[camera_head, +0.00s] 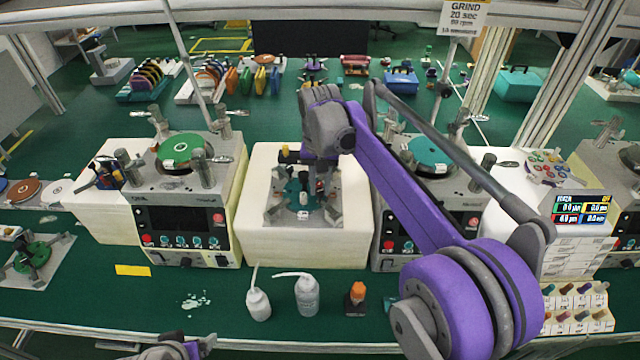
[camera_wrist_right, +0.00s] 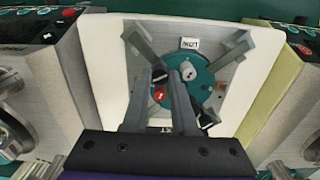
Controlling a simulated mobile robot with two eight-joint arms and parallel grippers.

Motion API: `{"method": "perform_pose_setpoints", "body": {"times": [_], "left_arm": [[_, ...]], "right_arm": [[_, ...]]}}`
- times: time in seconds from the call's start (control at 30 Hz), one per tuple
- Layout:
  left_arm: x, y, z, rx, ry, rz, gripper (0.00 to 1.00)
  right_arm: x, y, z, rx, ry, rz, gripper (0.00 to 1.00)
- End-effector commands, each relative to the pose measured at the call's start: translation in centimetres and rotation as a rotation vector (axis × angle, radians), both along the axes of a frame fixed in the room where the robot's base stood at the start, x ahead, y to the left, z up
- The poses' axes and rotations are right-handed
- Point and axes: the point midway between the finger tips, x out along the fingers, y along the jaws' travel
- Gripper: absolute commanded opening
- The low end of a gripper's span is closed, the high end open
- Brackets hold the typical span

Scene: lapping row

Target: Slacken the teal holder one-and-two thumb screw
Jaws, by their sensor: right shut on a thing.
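The teal holder (camera_head: 297,194) is a round teal disc lying in a grey frame on a cream block in the middle of the bench. It also shows in the right wrist view (camera_wrist_right: 207,84), with a red round part (camera_wrist_right: 160,93) and a pale grey knob (camera_wrist_right: 189,73) on it. My right gripper (camera_head: 318,186) points down over the holder. Its two fingers (camera_wrist_right: 173,76) are close together and shut on a thumb screw of the holder, which they mostly hide. I cannot read which screw it is. My left gripper (camera_head: 185,348) shows only partly at the bottom edge.
Lapping machines with a green plate (camera_head: 185,148) and a teal plate (camera_head: 430,152) flank the block. Two white bottles (camera_head: 307,295) and an orange-capped bottle (camera_head: 356,297) stand in front.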

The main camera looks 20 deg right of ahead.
Motion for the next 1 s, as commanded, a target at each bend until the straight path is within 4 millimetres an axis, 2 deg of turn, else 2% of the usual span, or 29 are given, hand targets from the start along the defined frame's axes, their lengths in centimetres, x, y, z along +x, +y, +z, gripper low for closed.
{"method": "perform_pose_setpoints", "body": {"times": [0.4, 1.0], "left_arm": [[0.13, 0.0, 0.29, 0.0, -0.002, 0.0, 0.82], [0.14, 0.0, 0.34, 0.0, -0.003, 0.0, 0.82]], "right_arm": [[-0.02, 0.02, 0.0, 0.0, 0.0, 0.248, 0.0], [-0.02, 0.02, -0.03, 0.0, 0.001, 0.309, 0.0]]}}
